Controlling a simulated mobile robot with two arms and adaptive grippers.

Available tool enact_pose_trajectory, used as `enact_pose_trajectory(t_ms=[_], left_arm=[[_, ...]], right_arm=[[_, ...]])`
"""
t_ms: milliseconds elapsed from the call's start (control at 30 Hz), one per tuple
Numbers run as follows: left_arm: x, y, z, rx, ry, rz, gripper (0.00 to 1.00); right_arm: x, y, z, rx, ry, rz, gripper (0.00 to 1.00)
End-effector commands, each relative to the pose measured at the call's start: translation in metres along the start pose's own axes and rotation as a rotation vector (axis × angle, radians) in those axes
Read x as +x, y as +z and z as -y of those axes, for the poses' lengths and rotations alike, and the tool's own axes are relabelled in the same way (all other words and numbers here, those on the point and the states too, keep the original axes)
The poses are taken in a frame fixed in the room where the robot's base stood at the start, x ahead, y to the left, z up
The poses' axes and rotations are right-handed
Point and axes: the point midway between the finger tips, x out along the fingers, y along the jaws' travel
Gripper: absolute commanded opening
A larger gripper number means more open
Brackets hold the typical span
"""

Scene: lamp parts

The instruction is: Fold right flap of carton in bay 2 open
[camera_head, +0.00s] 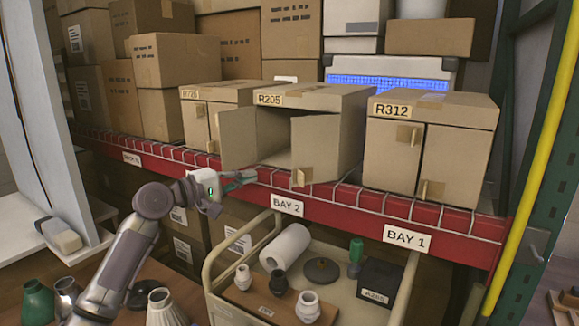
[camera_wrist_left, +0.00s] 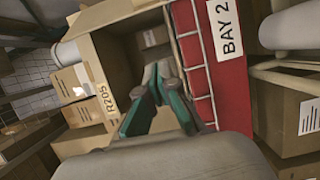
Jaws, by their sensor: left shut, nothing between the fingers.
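The carton labelled R205 (camera_head: 325,100) stands on the shelf above the BAY 2 sign (camera_head: 287,205). Its left flap (camera_head: 238,138) is swung out to the left, and part of the inside shows. Its right flap (camera_head: 317,148) still covers the right part of the front, with a small tan tab (camera_head: 302,177) low on its left edge. My left gripper (camera_head: 248,177) is shut and empty, in front of the carton near the shelf edge. In the left wrist view the shut green fingers (camera_wrist_left: 158,72) are before the open carton (camera_wrist_left: 98,52). My right gripper is not in view.
Carton R726 (camera_head: 190,108) stands to the left and carton R312 (camera_head: 435,110) to the right, both with shut fronts. The red shelf beam (camera_head: 345,208) runs below. A cart (camera_head: 345,290) with a paper roll (camera_head: 285,247) and vases stands in front.

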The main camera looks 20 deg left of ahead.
Motion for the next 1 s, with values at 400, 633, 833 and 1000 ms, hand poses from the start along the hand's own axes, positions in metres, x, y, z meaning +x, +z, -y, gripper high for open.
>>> enact_pose_trajectory(t_ms=[400, 633, 833, 1000], left_arm=[[0.061, -0.001, -0.009, -0.010, 0.008, 0.001, 0.00], [0.100, 0.000, -0.008, -0.008, 0.006, 0.001, 0.00], [0.091, 0.021, -0.007, -0.003, 0.004, 0.000, 0.00], [0.087, 0.033, -0.005, -0.003, 0.004, 0.000, 0.00]], right_arm=[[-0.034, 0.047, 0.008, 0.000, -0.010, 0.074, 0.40], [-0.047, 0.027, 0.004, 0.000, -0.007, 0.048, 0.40], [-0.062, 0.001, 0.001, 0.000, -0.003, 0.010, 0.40], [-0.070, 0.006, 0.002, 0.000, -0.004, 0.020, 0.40]])
